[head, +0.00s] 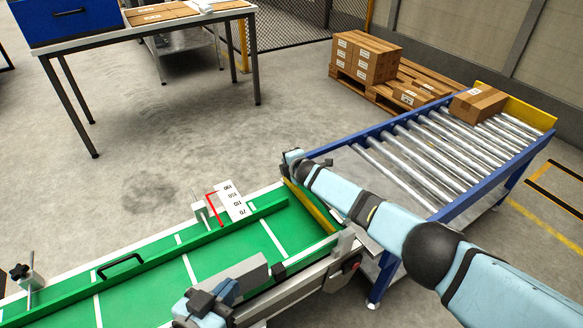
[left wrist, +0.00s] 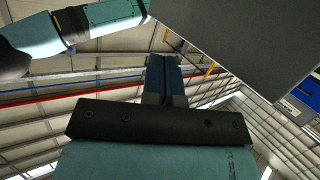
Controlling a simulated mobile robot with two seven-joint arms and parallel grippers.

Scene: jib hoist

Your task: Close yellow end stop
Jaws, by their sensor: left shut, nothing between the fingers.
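A yellow bar (head: 312,206), which looks like the end stop, lies across the right end of the green conveyor belt (head: 140,276). My right arm comes in from the right, and its gripper (head: 292,158) is beside the far end of this bar. I cannot tell whether it touches the bar or whether its fingers are open. My left gripper (head: 208,300) is at the bottom, by the near side rail of the belt, apart from the yellow bar. It is shut and empty. In the left wrist view its closed fingers (left wrist: 164,78) point up toward the ceiling.
A roller conveyor (head: 430,145) with blue rails continues beyond the belt; a carton (head: 478,103) sits at its far end against a yellow plate (head: 515,111). A numbered white scale (head: 233,203) and red pointer stand at the belt's far side. Boxes (head: 365,58) sit on a pallet.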

